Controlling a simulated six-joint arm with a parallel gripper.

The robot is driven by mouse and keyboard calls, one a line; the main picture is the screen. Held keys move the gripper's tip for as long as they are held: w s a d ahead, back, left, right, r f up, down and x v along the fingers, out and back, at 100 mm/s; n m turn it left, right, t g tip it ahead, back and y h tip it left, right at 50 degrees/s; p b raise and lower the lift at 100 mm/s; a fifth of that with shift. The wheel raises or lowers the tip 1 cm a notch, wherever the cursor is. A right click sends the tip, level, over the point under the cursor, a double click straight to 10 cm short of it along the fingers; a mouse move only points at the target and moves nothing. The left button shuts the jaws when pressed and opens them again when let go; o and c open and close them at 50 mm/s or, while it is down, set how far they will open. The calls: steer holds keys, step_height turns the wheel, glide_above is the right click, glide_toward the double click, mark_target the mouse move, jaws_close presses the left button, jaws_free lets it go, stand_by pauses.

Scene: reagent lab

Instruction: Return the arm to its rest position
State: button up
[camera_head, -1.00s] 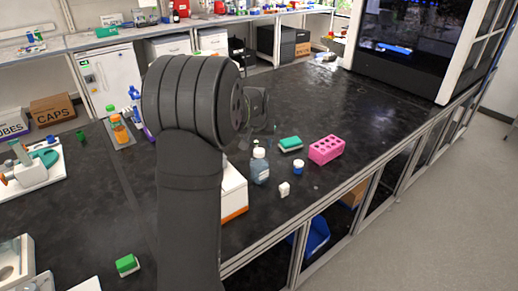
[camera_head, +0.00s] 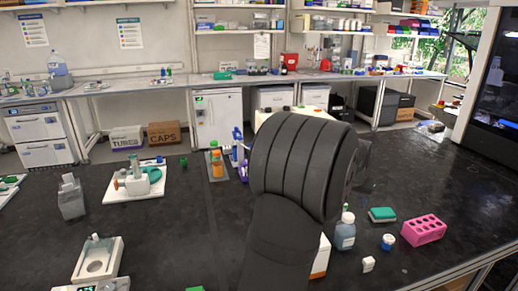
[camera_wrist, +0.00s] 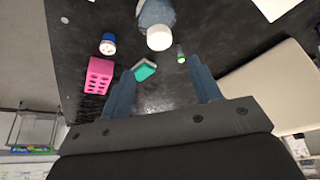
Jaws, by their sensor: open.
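My arm stands in the middle of the head view and hides most of my gripper there. In the wrist view my gripper (camera_wrist: 161,68) is open, its two blue-grey fingers wide apart with nothing held between them. Beyond the fingertips is a white-capped bottle (camera_wrist: 157,22), upright on the black bench; it also shows right of my arm in the head view (camera_head: 345,234). A green sponge (camera_wrist: 146,70) and a small green-topped item (camera_wrist: 180,54) show near the gap between the fingers, apart from them as far as I can see.
A white instrument (camera_head: 135,183) and a grey container (camera_head: 71,198) are at left. Bare bench lies between these and my arm.

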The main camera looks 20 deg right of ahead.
mark_target(349, 215)
steer(key=x, duration=1.1)
step_height(349, 215, up, 3)
steer(key=shift+a+r, duration=0.1)
steer(key=shift+r, duration=0.55)
